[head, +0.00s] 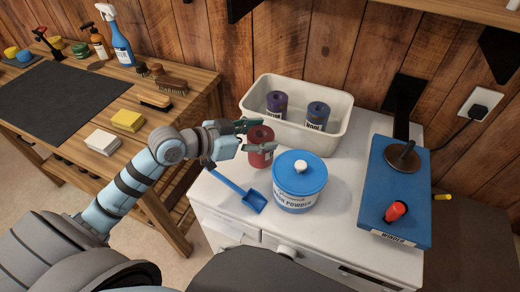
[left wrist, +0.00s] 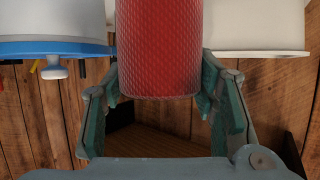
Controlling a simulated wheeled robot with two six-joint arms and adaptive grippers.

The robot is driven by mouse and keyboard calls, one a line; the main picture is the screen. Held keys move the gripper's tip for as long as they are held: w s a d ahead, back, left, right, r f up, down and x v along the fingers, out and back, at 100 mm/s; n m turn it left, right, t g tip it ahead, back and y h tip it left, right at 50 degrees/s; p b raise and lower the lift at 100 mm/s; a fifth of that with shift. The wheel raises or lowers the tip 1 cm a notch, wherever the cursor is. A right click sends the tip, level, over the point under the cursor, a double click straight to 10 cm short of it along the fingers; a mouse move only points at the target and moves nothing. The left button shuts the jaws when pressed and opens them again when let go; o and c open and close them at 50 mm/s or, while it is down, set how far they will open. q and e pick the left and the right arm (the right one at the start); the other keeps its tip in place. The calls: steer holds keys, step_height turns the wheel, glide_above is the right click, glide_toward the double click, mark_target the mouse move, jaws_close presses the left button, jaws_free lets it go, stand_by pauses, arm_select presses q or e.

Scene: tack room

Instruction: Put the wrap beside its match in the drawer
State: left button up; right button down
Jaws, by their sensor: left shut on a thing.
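A red rolled wrap (head: 260,157) is upright between the green fingers of my left gripper (head: 257,136), just in front of the white bin. In the left wrist view the red wrap (left wrist: 160,50) has a textured surface and sits between both fingers of my left gripper (left wrist: 158,88). The white bin (head: 290,133) holds a purple wrap (head: 277,105) and a dark blue wrap (head: 316,117), standing apart. No red match shows in it. The front of the white cabinet (head: 240,224) shows below its top; I cannot tell whether a drawer there is open. My right gripper is out of view.
A blue-lidded powder tub (head: 298,185) stands close to the right of the red wrap. A blue scoop (head: 240,190) lies in front. A blue winder (head: 398,195) with a red knob is at the right. A wooden bench (head: 185,105) with brushes and sponges stands left.

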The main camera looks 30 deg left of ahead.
arm_select(q)
step_height(320, 180, down, 4)
steer(key=shift+f+b, duration=0.1)
steer(key=shift+b, duration=0.35)
steer(key=o, duration=1.3)
steer(key=shift+f, duration=0.1)
